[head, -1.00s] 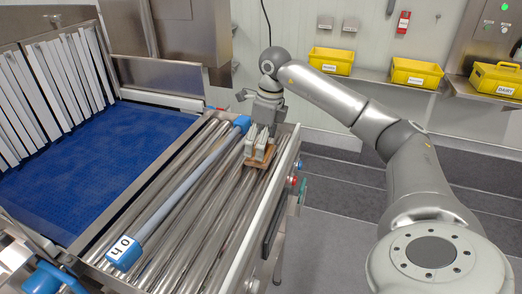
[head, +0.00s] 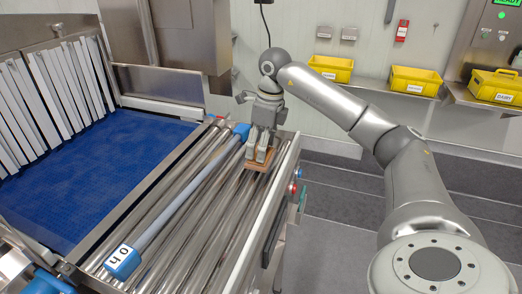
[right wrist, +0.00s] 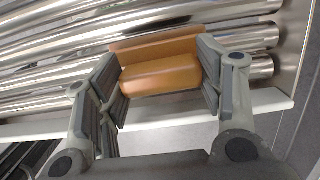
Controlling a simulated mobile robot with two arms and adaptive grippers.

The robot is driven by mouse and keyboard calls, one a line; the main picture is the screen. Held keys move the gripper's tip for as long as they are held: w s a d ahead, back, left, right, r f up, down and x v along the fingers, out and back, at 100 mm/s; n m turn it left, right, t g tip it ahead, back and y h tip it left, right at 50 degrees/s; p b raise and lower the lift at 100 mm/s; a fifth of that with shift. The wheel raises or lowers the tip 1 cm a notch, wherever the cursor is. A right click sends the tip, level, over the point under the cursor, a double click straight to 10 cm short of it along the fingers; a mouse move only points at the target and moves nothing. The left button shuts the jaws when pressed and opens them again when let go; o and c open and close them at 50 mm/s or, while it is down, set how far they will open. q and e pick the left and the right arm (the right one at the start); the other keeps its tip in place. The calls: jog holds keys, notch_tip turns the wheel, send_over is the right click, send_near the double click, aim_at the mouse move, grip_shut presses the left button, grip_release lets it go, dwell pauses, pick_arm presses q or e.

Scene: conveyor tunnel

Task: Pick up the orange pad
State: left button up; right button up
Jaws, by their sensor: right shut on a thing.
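The orange pad (head: 254,168) is a small brownish-orange block at the right side of the metal rollers in the head view. My right gripper (head: 257,154) points down at it, with its fingers hiding part of the pad. In the right wrist view the pad (right wrist: 160,73) sits between the two fingers of my right gripper (right wrist: 161,78), which are shut on it from both sides. Rollers show behind it. I cannot tell whether the pad still touches the rollers. My left gripper is not in view.
A grey bar with blue ends (head: 180,205) lies along the rollers (head: 205,240), left of the pad. A blue belt (head: 95,180) and hanging strip curtain (head: 45,80) are at left. Yellow bins (head: 415,77) stand on a back shelf. The conveyor's side rail runs close right of the pad.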

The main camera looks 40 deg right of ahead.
jog(key=s+a+r, duration=0.7)
jog(key=a+r, duration=0.4)
jog(key=shift+s+a+r, duration=0.25)
jog(key=shift+s+a, duration=0.15)
